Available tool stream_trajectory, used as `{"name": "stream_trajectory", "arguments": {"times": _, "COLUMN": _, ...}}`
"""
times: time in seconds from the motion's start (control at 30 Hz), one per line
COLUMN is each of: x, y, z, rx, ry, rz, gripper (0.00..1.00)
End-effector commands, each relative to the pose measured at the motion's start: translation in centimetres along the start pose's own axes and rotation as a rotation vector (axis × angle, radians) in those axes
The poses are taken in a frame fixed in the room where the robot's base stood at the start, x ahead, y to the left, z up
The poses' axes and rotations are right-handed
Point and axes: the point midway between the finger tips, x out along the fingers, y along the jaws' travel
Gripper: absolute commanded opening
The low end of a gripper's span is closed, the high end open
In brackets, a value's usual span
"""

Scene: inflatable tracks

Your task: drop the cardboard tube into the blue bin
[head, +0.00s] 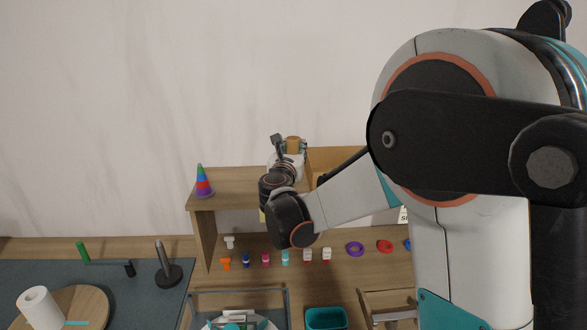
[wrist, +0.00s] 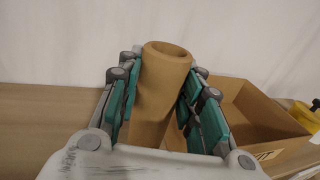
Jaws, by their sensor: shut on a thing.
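The cardboard tube (wrist: 160,85) is a brown hollow cylinder, upright and slightly tilted between the teal finger pads of my gripper (wrist: 163,105). In the head view the tube's top (head: 293,143) shows above the shelf, with my gripper (head: 289,150) around it. My gripper is shut on the tube. Whether the tube's lower end touches the shelf is hidden. A teal-blue bin (head: 326,319) stands at the bottom edge of the head view, below and in front of the shelf, partly cut off. I see no other bin of that colour.
An open cardboard box (wrist: 262,112) stands on the shelf (head: 232,182) right of my gripper. A coloured cone (head: 203,182) stands at its left end. Small coloured items and rings (head: 355,249) line the table below. A paper roll (head: 40,307) and black stand (head: 167,268) are at left.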

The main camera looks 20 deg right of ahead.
Motion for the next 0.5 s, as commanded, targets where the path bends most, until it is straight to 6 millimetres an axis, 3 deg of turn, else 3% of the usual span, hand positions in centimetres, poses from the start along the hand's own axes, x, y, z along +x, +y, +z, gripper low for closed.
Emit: {"name": "stream_trajectory", "arguments": {"times": 0.5, "x": 0.0, "y": 0.0, "z": -4.7, "rx": 0.0, "ry": 0.0, "rz": 0.0, "gripper": 0.1}}
